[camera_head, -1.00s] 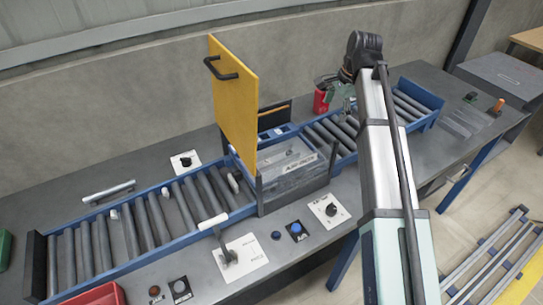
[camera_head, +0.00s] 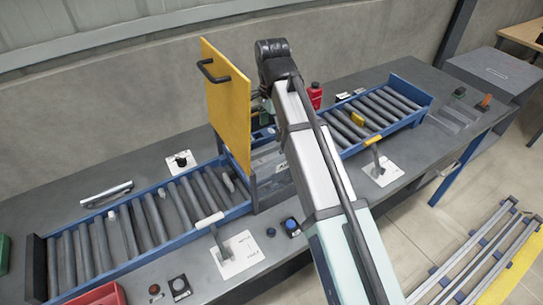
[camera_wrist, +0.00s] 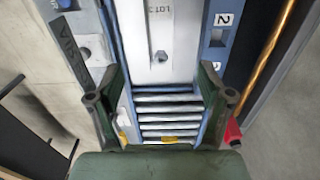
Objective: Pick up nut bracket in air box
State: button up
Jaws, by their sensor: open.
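My gripper (camera_wrist: 163,80) is open and empty in the wrist view, its two dark green fingers spread wide. Between and beyond the fingertips is a pale panel marked "LOT" with a small grey hex nut-like piece (camera_wrist: 161,57), perhaps the nut bracket; I cannot tell its full shape. It looks apart from the fingers. In the head view, the box (camera_head: 266,172) stands mid-conveyor beside the raised yellow door (camera_head: 228,105).
Roller conveyors run left (camera_head: 150,222) and right (camera_head: 375,115) of the box. A yellow piece (camera_head: 357,119) lies on the right rollers. A red bottle (camera_head: 315,95) stands behind them.

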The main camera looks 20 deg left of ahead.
send_over(272, 152)
jog(key=s, duration=0.2)
jog(key=f, duration=0.4)
jog(key=shift+s+d+f+p, duration=0.1)
jog(key=shift+d+f+p, duration=0.2)
jog(key=shift+f+p, duration=0.95)
jog(key=shift+f, duration=1.75)
jog(key=shift+s, duration=0.1)
jog(key=c, duration=1.3)
